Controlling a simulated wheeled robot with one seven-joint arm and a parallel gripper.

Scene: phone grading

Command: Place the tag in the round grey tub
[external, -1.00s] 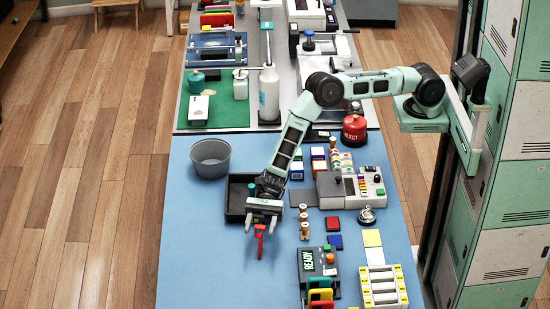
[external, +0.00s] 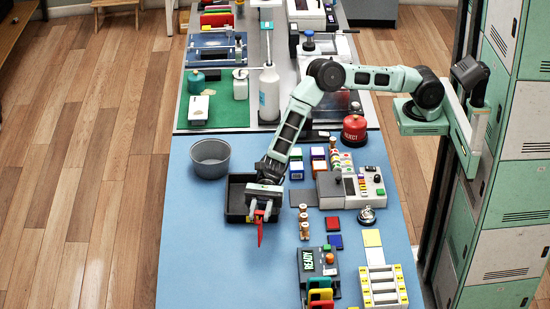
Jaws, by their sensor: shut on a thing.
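My gripper (external: 261,211) is over the front edge of the black tray in the external view. It is shut on a red tag (external: 261,231), which hangs below the fingertips over the blue mat. Whether the tag's lower end touches the mat is hard to tell. The round grey tub (external: 210,159) stands on the mat, to the left of and behind my gripper. It looks empty.
The black tray (external: 234,212) is under and beside my gripper. Corks (external: 304,234), a device reading READY (external: 319,262) and a grey machine (external: 351,187) stand to the right. The blue mat (external: 200,250) is clear at front left.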

